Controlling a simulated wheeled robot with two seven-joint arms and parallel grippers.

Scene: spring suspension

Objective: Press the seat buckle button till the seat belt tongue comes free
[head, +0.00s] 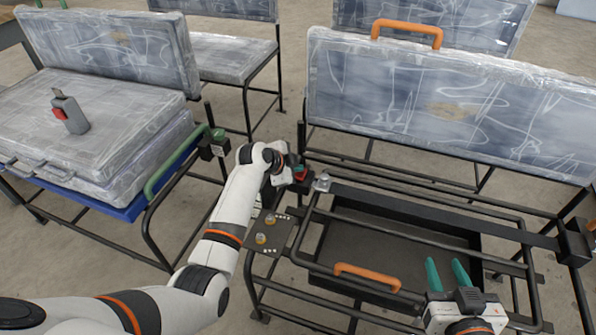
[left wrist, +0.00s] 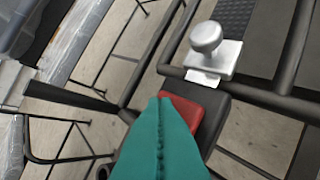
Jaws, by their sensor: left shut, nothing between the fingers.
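A black buckle-like block with a red button (left wrist: 208,112) sits by the black frame tubes in the left wrist view. My left gripper (left wrist: 164,98) is shut and empty, its teal fingertips overlapping the button's left side; contact cannot be told. In the head view my left gripper (head: 299,173) is at the frame's left corner and hides most of this block. A silver plate with a round knob (left wrist: 207,40) lies just beyond the button. Another grey buckle with a red side (head: 70,115) and a small upright tab lies on the left seat cushion. My right gripper (head: 447,274) is open and empty.
The black seat frame (head: 425,205) has an orange handle (head: 367,277) at its front and a dark tray inside. A wrapped backrest (head: 420,105) stands behind. A plate with two brass-coloured knobs (head: 270,232) is near my left forearm. The wrapped left seat has a green tube beside it.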

